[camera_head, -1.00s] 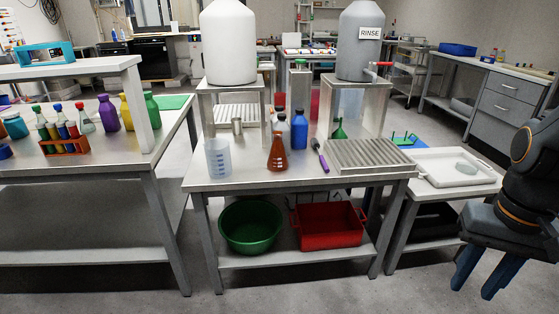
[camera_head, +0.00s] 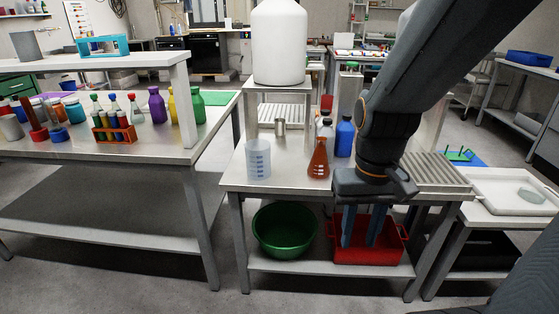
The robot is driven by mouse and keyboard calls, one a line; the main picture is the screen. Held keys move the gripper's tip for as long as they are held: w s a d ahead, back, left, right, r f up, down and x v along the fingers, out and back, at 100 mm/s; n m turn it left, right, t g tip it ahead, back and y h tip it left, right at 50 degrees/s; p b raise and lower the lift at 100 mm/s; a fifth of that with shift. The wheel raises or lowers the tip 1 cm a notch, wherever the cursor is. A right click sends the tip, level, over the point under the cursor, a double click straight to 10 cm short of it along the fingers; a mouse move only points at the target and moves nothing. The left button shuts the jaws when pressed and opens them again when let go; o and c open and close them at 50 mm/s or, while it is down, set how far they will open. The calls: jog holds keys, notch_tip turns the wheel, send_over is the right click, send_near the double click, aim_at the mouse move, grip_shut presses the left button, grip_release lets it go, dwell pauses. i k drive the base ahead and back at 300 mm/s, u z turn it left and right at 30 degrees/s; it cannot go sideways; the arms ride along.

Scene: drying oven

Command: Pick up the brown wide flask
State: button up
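The brown wide flask (camera_head: 319,161) is a reddish-brown conical flask with a narrow neck. It stands upright near the front of the middle metal table (camera_head: 290,182). My gripper (camera_head: 358,243) hangs fingers down in front of the table's front edge, to the right of the flask and lower in the picture. Its two blue fingers are apart with nothing between them. My gripper and the flask do not touch. My arm hides the grey rinse tank and part of the table's right side.
A clear beaker (camera_head: 258,160) stands left of the flask. A blue bottle (camera_head: 344,137) and a grey bottle (camera_head: 326,128) stand close behind it. A slatted rack (camera_head: 437,171) is at the right. Below are a green basin (camera_head: 284,231) and a red bin (camera_head: 392,255).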

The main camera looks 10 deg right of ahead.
aim_at(319, 167)
jog(key=u, duration=0.05)
jog(key=i, duration=1.15)
jog(key=z, duration=0.6)
